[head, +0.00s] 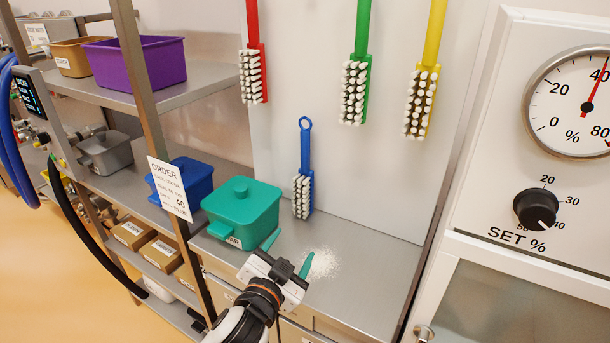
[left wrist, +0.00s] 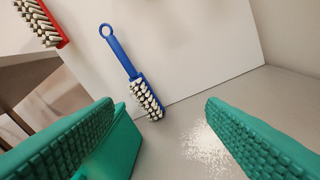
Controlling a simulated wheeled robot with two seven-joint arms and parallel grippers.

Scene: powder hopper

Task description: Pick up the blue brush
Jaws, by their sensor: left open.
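The blue brush (head: 303,170) stands upright on the steel counter, against the white back panel, with its ring handle up and white bristles low. It also shows in the left wrist view (left wrist: 137,75), between and beyond the fingers. My left gripper (head: 289,252) is open and empty, with green fingertips, above the counter in front of the brush and apart from it. It shows large in the left wrist view (left wrist: 165,125). My right gripper is not in view.
A teal lidded bin (head: 240,212) stands just left of the brush. White powder (head: 321,263) lies on the counter (head: 372,262). Red (head: 252,70), green (head: 357,80) and yellow (head: 423,95) brushes hang above. A dial panel (head: 560,190) is at right. An order sign (head: 168,187) is at left.

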